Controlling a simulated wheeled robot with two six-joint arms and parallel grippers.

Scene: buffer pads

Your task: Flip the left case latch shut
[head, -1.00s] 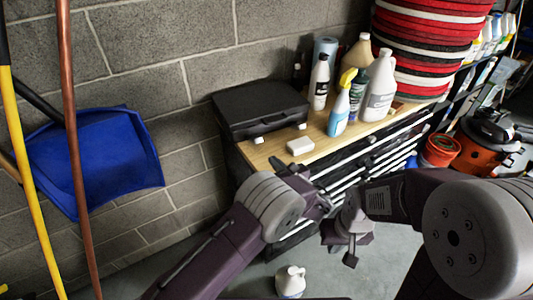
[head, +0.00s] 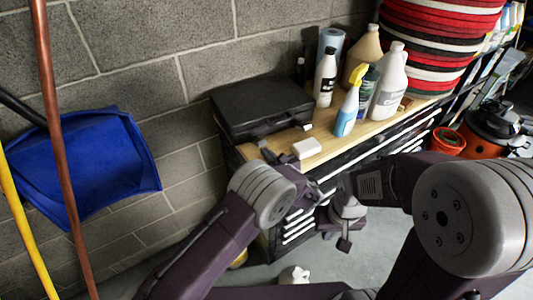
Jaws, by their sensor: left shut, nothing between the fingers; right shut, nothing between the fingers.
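The black case (head: 262,103) lies on the wooden top of the tool cabinet, against the block wall, with its lid down. Its handle is on the front side. A small white latch (head: 307,127) shows at the right of the front. The left latch is hard to make out behind my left gripper. My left gripper (head: 268,153) is shut and empty, small and dark, close to the front left of the case; I cannot tell whether it touches. My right gripper (head: 343,242) is shut and empty, pointing down in front of the cabinet, away from the case.
A white block (head: 306,148) lies on the wooden top (head: 325,150) just right of my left gripper. A spray bottle (head: 347,110), white jug (head: 388,85) and other bottles stand right of the case. Red and black pads (head: 435,50) are stacked behind. A blue dustpan (head: 85,165) hangs left.

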